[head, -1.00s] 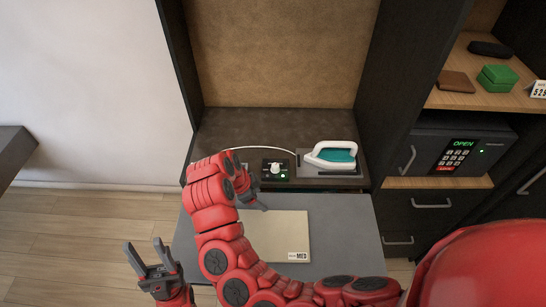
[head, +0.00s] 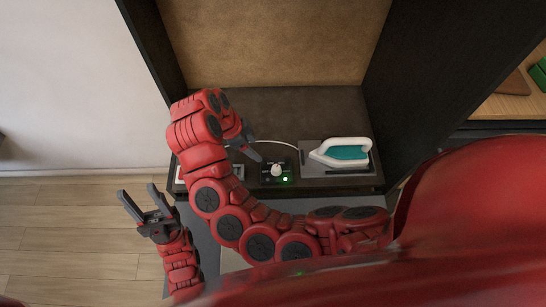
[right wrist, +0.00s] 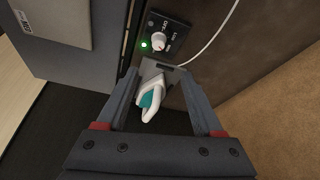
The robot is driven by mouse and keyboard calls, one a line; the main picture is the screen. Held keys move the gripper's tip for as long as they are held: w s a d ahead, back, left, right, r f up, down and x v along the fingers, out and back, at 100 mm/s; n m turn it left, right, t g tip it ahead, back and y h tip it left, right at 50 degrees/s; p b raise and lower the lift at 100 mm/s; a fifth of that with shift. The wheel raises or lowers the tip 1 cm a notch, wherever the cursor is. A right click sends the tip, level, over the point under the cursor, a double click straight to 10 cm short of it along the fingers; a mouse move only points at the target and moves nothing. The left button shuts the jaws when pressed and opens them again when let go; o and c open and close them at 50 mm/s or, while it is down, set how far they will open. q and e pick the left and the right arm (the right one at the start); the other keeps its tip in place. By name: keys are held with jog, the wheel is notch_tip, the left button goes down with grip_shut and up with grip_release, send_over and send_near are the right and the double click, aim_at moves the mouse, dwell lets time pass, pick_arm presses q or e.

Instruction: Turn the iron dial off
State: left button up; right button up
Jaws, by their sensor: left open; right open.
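The iron dial is a white knob (head: 276,170) on a small black panel with a lit green light beside it. It also shows in the right wrist view (right wrist: 158,41), with lettering around it. The white and teal iron (head: 342,151) rests on a grey plate (head: 361,172) to the right of the dial; in the right wrist view the iron (right wrist: 150,97) shows between my fingers. My right gripper (head: 250,146) is open and empty, just left of the dial and apart from it. My left gripper (head: 146,205) is open and empty, low at the left.
A white cord (head: 275,143) runs behind the dial to the iron. Dark cabinet walls (head: 418,75) flank the shelf. A pale flat item (right wrist: 55,20) lies on the grey surface in the right wrist view. My right arm covers the shelf's left part.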

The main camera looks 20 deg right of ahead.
jog(key=b+x, duration=0.4)
jog(key=x, duration=1.2)
jog(key=shift+s+d+f, duration=0.1)
jog(key=shift+s+f, duration=0.05)
jog(key=shift+s, duration=0.05)
jog(key=shift+f, duration=0.15)
jog(key=shift+s, duration=0.1)
jog(key=shift+d, duration=0.1)
grip_shut()
